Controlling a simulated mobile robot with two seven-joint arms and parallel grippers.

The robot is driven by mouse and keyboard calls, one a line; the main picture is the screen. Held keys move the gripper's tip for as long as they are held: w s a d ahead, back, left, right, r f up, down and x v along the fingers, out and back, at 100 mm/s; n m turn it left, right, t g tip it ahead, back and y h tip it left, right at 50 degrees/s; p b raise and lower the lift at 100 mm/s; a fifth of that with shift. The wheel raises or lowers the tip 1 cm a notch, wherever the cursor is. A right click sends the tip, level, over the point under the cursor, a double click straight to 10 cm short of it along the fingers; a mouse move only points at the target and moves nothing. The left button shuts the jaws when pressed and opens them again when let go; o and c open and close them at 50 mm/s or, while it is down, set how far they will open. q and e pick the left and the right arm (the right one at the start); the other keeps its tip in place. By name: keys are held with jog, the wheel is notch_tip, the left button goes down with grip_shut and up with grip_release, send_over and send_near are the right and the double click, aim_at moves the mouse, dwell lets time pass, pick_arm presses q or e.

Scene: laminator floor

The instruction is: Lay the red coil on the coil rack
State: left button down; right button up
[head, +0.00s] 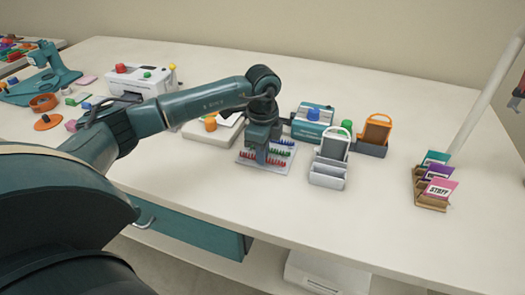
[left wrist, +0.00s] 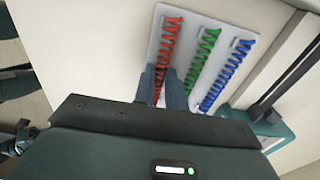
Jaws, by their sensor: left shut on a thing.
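The coil rack (head: 242,152) is a white plate on the table, below my left gripper; it also shows in the left wrist view (left wrist: 188,42). The red coil (left wrist: 170,42) lies lengthwise along one side of the rack, beside a green coil (left wrist: 205,57) and a blue coil (left wrist: 232,70). My left gripper (head: 261,161) points down over the rack's red-coil side. In the left wrist view its two fingers (left wrist: 161,88) straddle the red coil's near part and are shut on it. The fingers hide part of that coil. I cannot tell whether the coil touches the plate. My right gripper is not in view.
A teal machine (head: 312,124) stands behind the rack. A grey sloped holder (head: 328,174) stands close on the right, with an orange-framed stand (head: 376,132) behind it. A card holder (head: 433,196) is farther right. The table front is clear.

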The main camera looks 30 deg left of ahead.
pick_arm(q)
jog(key=c, duration=1.4)
grip_release()
jog(key=shift+o, duration=0.2)
